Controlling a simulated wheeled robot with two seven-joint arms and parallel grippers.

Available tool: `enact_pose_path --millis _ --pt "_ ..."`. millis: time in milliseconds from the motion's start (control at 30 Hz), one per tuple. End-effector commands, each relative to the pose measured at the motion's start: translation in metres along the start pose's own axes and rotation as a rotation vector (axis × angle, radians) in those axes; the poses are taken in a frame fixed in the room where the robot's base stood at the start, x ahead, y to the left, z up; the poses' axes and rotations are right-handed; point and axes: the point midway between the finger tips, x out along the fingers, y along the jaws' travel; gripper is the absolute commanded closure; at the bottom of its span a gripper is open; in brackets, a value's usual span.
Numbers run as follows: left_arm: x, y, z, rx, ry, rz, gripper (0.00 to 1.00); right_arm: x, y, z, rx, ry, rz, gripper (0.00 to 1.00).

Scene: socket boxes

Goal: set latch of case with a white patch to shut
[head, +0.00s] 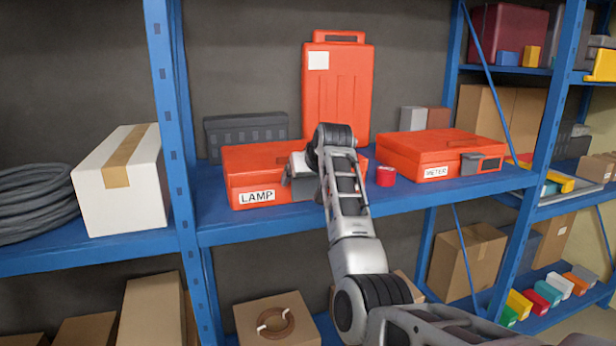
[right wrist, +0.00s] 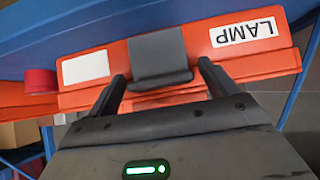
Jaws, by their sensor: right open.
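The orange-red LAMP case (head: 240,186) lies flat on the blue shelf. In the right wrist view its front face (right wrist: 197,42) appears upside down, with the LAMP label, a dark grey latch (right wrist: 160,55) and a plain white patch (right wrist: 86,67). My right gripper (head: 300,182) is at the case's front and hides the latch and patch in the head view. In the wrist view the right gripper (right wrist: 162,78) is open, with one finger on each side of the latch. I cannot tell whether the fingers touch it or how it is set. My left gripper is not in view.
An upright orange-red case (head: 337,95) with a white patch stands behind. The METER case (head: 440,153), with a grey latch, lies to the right. A small red can (head: 386,176) stands between the flat cases. A white box (head: 122,185) is left of the blue post.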

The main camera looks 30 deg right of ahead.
Motion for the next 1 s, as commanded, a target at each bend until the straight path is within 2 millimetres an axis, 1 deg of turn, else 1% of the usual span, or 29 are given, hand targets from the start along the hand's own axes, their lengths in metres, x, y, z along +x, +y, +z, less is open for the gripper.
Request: enact_pose_path --millis 133,233,367,500,700,833,1000 --pt "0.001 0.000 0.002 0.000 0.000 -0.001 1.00 -0.006 0.000 0.001 0.000 0.000 0.000 0.15" --pt "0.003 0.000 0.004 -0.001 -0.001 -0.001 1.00 -0.019 0.000 0.001 0.000 0.003 0.000 0.15" --pt "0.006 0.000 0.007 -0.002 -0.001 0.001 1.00 -0.048 0.000 0.001 0.001 0.006 0.001 0.15" --pt "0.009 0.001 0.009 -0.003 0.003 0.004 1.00 -0.083 0.000 0.001 0.000 0.007 0.001 0.15" --pt "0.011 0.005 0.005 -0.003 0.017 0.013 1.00 -0.127 0.000 0.000 0.000 0.006 0.001 0.15" --pt "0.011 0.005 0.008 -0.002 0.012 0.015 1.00 -0.146 0.000 0.000 0.000 0.004 0.001 0.15" --pt "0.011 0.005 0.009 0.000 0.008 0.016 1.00 -0.158 0.000 0.000 0.000 0.002 0.001 0.15"
